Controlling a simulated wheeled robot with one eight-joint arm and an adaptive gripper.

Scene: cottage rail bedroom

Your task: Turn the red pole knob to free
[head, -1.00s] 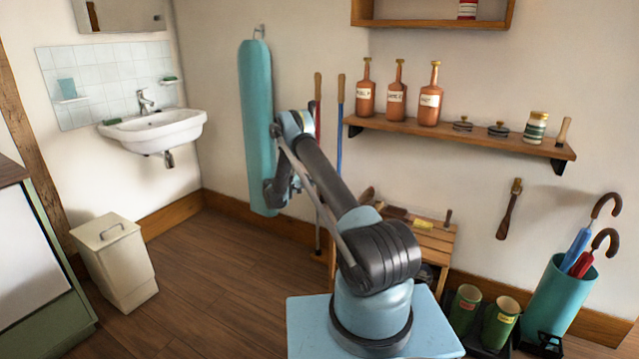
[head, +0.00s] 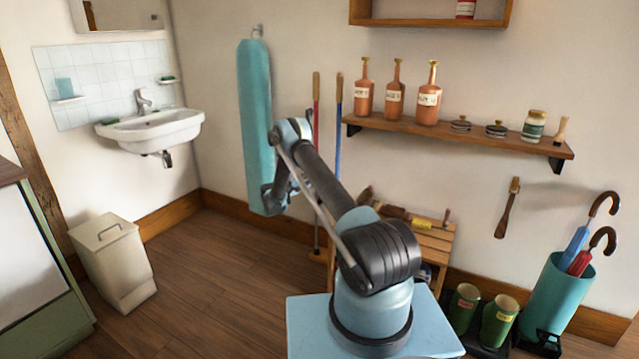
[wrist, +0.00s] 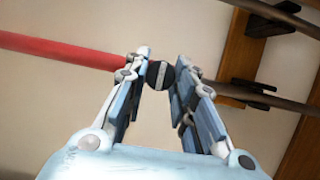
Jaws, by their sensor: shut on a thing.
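The red pole (head: 316,100) stands upright against the wall in the head view, with its lower part behind my arm. In the wrist view the red pole (wrist: 70,50) comes in from the left and runs behind the fingertips. A dark round knob (wrist: 160,76) with a pale stripe across its face sits on the pole's line. My gripper (wrist: 162,71) is shut on this knob, with one finger on each side. The stripe lies nearly along the fingers. Which mark means free cannot be read. In the head view my arm hides the knob.
A blue pole (head: 338,125) stands close to the right of the red one. A teal ironing board (head: 254,110) hangs to the left. A wooden stool (head: 435,243) stands at right, below a shelf (head: 460,136) with bottles.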

